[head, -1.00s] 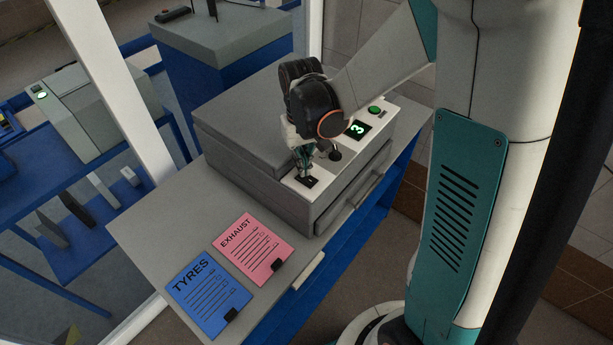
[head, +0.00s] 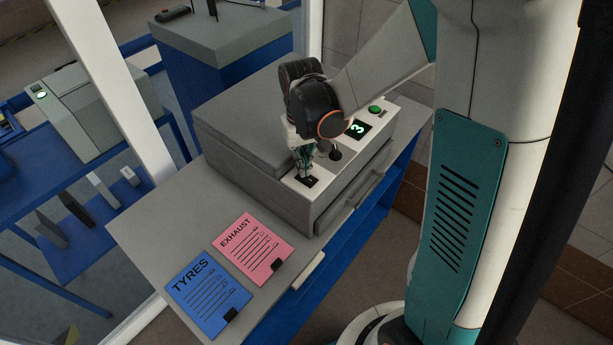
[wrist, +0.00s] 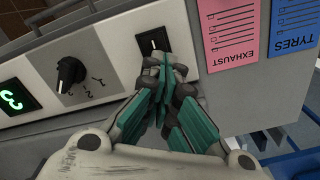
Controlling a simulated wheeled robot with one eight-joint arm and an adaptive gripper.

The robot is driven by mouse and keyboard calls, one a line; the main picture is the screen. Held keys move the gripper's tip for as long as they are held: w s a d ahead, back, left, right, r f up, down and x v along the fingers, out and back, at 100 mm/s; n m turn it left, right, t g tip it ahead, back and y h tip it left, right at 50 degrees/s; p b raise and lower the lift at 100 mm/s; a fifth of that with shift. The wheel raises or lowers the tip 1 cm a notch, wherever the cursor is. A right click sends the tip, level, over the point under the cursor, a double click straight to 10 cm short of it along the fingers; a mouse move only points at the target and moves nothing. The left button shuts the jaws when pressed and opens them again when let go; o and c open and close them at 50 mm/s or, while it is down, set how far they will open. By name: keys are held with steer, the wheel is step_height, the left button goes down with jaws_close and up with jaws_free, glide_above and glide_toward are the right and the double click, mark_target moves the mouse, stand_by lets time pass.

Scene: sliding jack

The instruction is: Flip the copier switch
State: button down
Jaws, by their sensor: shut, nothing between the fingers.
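The copier (head: 245,125) is a grey box with a white control strip on the bench. Its black rocker switch (head: 308,181) sits at the near end of the strip; it also shows in the wrist view (wrist: 152,41). My gripper (head: 305,172) is shut with nothing between the fingers. Its teal fingertips (wrist: 160,65) are right at the lower edge of the switch in the wrist view. I cannot tell whether they touch it. The fingers hide a part of the switch's lower edge.
A black knob (wrist: 70,72), a green "3" display (wrist: 14,100) and a green button (head: 375,110) share the strip. A pink EXHAUST sheet (head: 253,247) and a blue TYRES sheet (head: 208,292) lie on the grey bench (head: 165,225). A white post (head: 110,85) stands left.

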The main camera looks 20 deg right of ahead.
steer(key=shift+f+b, duration=0.8)
steer(key=shift+f, duration=0.1)
stand_by(0.3)
steer(key=shift+r+p, duration=2.15)
steer(key=shift+r, duration=1.4)
steer(key=s+r+t, duration=0.7)
steer(key=s+r, duration=0.7)
steer(key=s, duration=0.1)
step_height(320, 180, down, 27)
steer(key=b, duration=2.7)
steer(key=shift+w+d+f, duration=0.2)
steer(key=shift+d, duration=0.15)
